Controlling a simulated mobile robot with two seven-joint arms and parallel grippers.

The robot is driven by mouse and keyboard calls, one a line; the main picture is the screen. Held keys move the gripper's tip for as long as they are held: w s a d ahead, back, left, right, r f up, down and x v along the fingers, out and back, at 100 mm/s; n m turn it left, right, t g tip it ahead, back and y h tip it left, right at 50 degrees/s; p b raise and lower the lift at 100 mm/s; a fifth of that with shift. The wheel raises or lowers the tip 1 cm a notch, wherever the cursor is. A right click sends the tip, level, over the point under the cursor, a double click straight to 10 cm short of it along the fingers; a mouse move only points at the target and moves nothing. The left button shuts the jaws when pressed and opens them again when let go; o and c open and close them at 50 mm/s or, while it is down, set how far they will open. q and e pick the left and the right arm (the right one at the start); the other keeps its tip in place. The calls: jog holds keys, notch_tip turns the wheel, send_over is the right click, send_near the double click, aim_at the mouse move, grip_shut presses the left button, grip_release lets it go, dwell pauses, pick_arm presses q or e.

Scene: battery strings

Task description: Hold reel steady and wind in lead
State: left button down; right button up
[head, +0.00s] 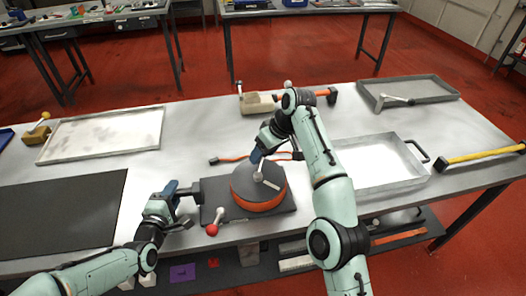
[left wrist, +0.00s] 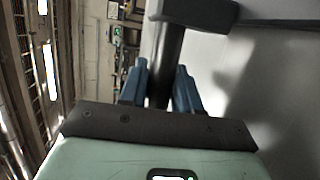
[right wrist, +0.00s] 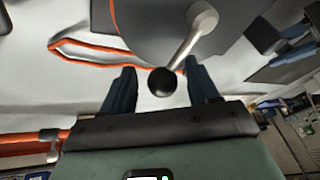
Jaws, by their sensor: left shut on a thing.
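The reel (head: 245,183) is a grey disc with orange lead wound around its rim, on a dark base plate (head: 285,217). Loose orange lead (head: 236,158) lies behind it; it also shows in the right wrist view (right wrist: 90,44). My left gripper (head: 182,196) is at the plate's left side, shut on a dark handle (left wrist: 166,70). My right gripper (head: 257,158) is above the reel. In the right wrist view its fingers are apart, with the black knob (right wrist: 162,82) of the silver crank (right wrist: 192,38) between them, with visible gaps either side.
A red-knobbed lever (head: 212,229) stands at the plate's front left. A white tray (head: 385,182) lies to the right, another shallow tray (head: 60,150) to the left. A dark mat (head: 60,215) covers the left front. A yellow-handled tool (head: 485,155) lies far right.

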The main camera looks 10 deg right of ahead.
jog(key=shift+a, duration=0.1)
jog(key=shift+s+d+r, duration=0.1)
jog(key=shift+d+r, duration=0.15)
jog(key=shift+r, duration=0.2)
jog(key=shift+s+d+r, duration=0.2)
jog(key=shift+s+d, duration=0.05)
jog(key=shift+d, duration=0.15)
jog(key=s+d, duration=0.6)
jog(key=d, duration=0.3)
jog(key=shift+s+d, duration=0.15)
jog(key=shift+d, duration=0.05)
